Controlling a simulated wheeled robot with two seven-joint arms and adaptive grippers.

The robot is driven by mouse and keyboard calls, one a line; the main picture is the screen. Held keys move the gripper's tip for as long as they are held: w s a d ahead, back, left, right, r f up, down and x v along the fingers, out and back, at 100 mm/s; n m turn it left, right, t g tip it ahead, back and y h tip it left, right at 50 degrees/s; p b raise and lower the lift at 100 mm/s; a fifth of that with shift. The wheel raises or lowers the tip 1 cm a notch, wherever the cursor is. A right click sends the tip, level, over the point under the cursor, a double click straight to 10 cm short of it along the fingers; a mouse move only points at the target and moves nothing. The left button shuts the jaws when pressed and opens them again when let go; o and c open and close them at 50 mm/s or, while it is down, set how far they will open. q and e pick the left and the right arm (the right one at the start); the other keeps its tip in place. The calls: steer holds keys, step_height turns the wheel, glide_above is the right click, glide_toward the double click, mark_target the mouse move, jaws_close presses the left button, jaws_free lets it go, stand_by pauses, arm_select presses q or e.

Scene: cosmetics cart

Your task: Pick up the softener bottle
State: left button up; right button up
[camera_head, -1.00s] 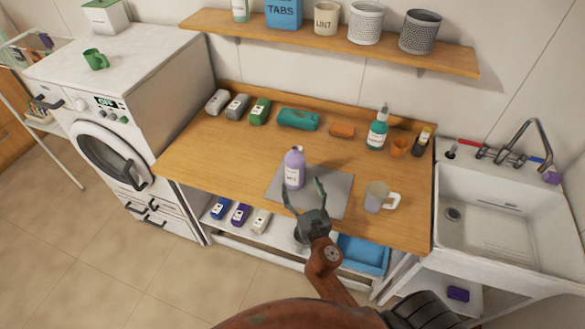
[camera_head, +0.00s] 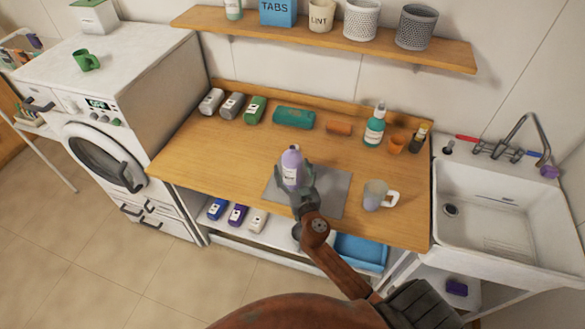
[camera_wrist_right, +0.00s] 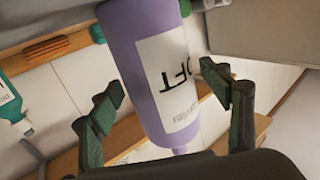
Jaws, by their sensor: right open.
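The softener bottle (camera_head: 291,166) is light purple with a white label. It stands upright on the grey mat (camera_head: 333,192) on the wooden counter. In the right wrist view the bottle (camera_wrist_right: 150,55) appears upside down, with part of its "SOFT" lettering readable. My right gripper (camera_head: 293,176) is at the bottle's front side. In the wrist view its open fingers (camera_wrist_right: 165,98) lie on either side of the bottle, with a gap visible at the left finger; contact at the right finger is unclear. My left gripper is not in view.
A sink (camera_head: 490,210) is at right.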

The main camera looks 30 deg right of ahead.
steer(key=c, duration=1.6)
steer(key=shift+c, duration=0.6)
steer(key=shift+r, duration=0.1)
